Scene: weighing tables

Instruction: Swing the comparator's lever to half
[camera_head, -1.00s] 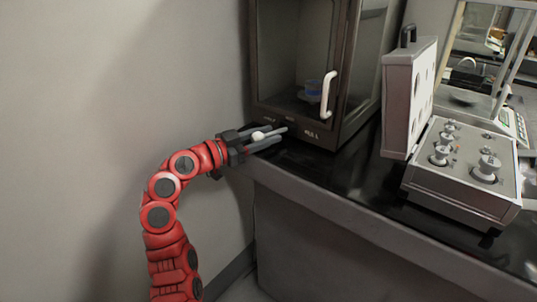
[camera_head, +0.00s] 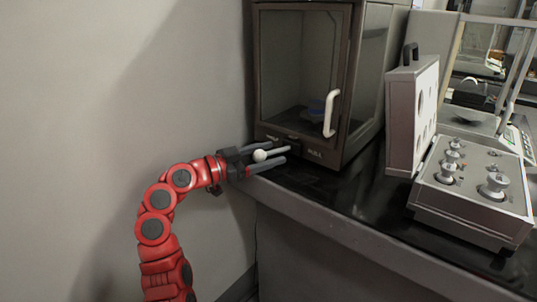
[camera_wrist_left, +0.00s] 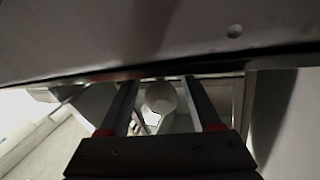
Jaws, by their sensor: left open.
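The comparator (camera_head: 300,60) is a dark cabinet with a glass door at the back of the bench. Its lever (camera_head: 279,151) is a pale rod at the lower front edge, ending in a round white knob (camera_head: 260,155). Printed labels show on the front strip near it; the right one seems to read FULL. My left gripper (camera_head: 276,152) is open, with one finger on each side of the knob and rod. In the left wrist view the knob (camera_wrist_left: 160,97) sits between the fingers, with a gap to each. My right gripper is not in view.
An open weight case (camera_head: 470,200) stands right on the black bench (camera_head: 350,200). A balance (camera_head: 478,122) is behind it. A plain wall (camera_head: 90,100) is at left.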

